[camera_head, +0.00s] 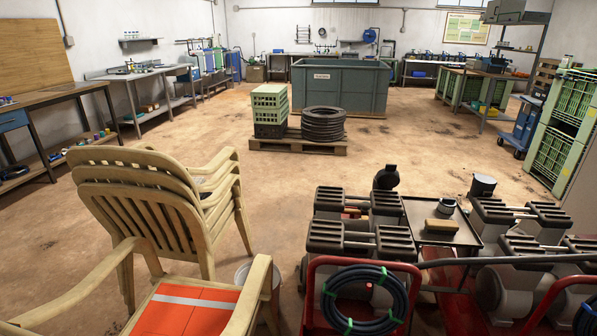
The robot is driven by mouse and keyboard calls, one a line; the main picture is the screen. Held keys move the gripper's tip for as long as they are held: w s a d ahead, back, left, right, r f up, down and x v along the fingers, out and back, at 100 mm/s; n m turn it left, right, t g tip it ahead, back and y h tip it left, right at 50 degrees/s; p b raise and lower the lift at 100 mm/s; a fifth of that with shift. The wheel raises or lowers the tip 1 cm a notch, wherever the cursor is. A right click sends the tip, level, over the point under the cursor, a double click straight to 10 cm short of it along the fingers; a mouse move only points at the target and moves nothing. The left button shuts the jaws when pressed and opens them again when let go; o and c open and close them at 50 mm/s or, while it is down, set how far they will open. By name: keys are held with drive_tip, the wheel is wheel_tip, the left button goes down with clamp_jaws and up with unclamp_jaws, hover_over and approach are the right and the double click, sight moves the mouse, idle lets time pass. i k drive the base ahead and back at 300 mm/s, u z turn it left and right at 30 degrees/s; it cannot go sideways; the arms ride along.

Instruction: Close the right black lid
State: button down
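I cannot pick out a black lid for certain. A small dark rounded object (386,177) stands beyond the machines in the lower right half, with a knob-like top. My gripper is not in view.
Beige plastic chairs (150,190) fill the left foreground, one bearing an orange vest (187,311). Red-framed machines with a coiled hose (364,300) crowd the lower right. A pallet (297,146) and green bin (340,84) stand mid-room. Brown floor between is open.

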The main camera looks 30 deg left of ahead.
sight(388, 177)
drive_tip(key=u, duration=0.4)
drive_tip(key=i, duration=1)
